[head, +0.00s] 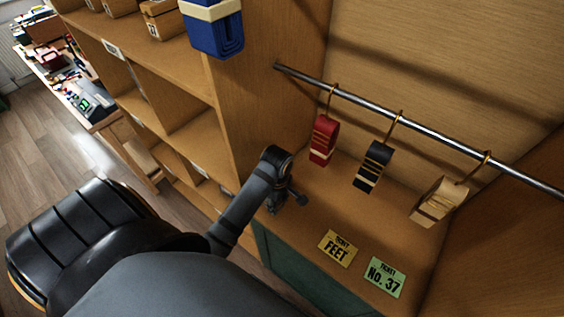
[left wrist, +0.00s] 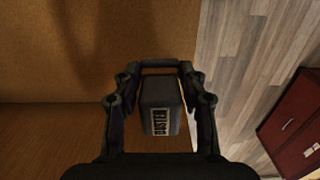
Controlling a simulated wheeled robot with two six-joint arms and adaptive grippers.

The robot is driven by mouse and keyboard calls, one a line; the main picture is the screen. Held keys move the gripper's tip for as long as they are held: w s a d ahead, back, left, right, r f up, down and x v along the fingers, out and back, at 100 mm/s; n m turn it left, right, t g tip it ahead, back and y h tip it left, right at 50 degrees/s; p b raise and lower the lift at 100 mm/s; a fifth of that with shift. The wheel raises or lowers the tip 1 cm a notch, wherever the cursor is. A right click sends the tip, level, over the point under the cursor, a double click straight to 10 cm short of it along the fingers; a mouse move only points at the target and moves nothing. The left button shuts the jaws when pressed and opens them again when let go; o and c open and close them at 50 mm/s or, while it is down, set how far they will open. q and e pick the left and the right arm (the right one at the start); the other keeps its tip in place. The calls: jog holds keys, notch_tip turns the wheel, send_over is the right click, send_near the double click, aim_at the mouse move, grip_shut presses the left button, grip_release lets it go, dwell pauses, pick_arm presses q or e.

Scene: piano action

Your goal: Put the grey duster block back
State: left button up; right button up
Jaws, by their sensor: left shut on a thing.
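The grey duster block (left wrist: 160,100) shows in the left wrist view, dark grey with a pale label that reads DUSTER. It sits between the two fingers of my left gripper (left wrist: 159,73), which is shut on it. In the head view my left gripper (head: 293,197) is small and partly hidden behind its own wrist, at the left front of the wooden compartment. I cannot make out the block there. My right gripper is in neither view.
A metal rail (head: 420,130) crosses the compartment, with a red tag (head: 323,140), a black tag (head: 372,167) and a tan tag (head: 438,203) hanging from it. A yellow FEET card (head: 340,248) and a green No. 37 card (head: 384,277) lie below. Shelves (head: 190,135) stand left.

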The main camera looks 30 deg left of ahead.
aim_at(282, 204)
pick_arm(q)
jog(key=shift+w+d+f, duration=0.1)
jog(key=shift+w+f, duration=0.4)
jog(key=shift+f, duration=0.15)
jog(key=shift+w+d+f+p, duration=0.1)
jog(key=shift+w+f+p, duration=0.05)
jog(key=shift+f+p, duration=0.25)
notch_tip(282, 204, down, 2)
jog(key=shift+f+p, duration=0.15)
jog(key=shift+p, duration=0.35)
jog(key=shift+f, duration=0.2)
jog(key=o, duration=1)
